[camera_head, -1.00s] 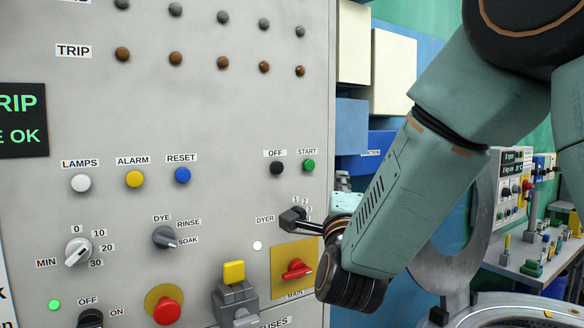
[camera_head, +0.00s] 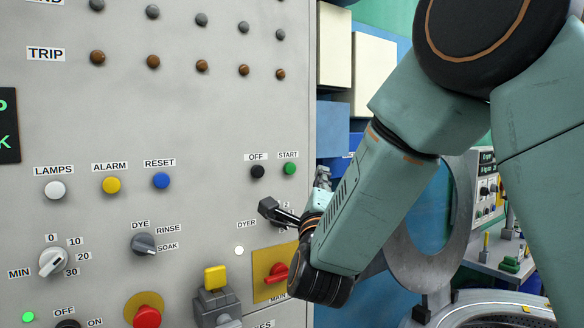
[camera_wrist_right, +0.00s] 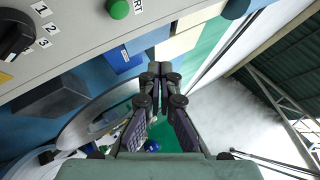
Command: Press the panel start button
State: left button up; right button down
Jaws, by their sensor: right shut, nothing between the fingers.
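The green start button (camera_head: 290,168) sits under its START label at the right side of the grey panel (camera_head: 190,110). It also shows at the top of the right wrist view (camera_wrist_right: 118,9). My right gripper (camera_head: 268,207) is shut and empty, below and slightly left of the button in the head view. In the right wrist view its closed fingertips (camera_wrist_right: 159,68) are right of and below the button, apart from it in the picture. Whether the fingertips touch the panel cannot be told. My left gripper is not in view.
The black OFF button (camera_head: 258,172) is just left of the start button. The black dyer selector (camera_wrist_right: 18,35) is mostly hidden behind my gripper in the head view. A red main switch (camera_head: 276,272) and a yellow-topped switch (camera_head: 215,277) lie below. Blue and cream boxes stand beyond the panel's right edge.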

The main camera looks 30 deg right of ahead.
aim_at(290, 169)
jog(key=w, duration=0.4)
jog(key=w+a, duration=0.1)
jog(key=w, duration=0.1)
jog(key=shift+w, duration=0.3)
dwell(1.0)
jog(key=shift+d, duration=0.15)
jog(key=shift+w, duration=0.1)
jog(key=shift+w+f+b, duration=0.15)
jog(key=shift+w+b, duration=0.2)
jog(key=shift+w, duration=0.1)
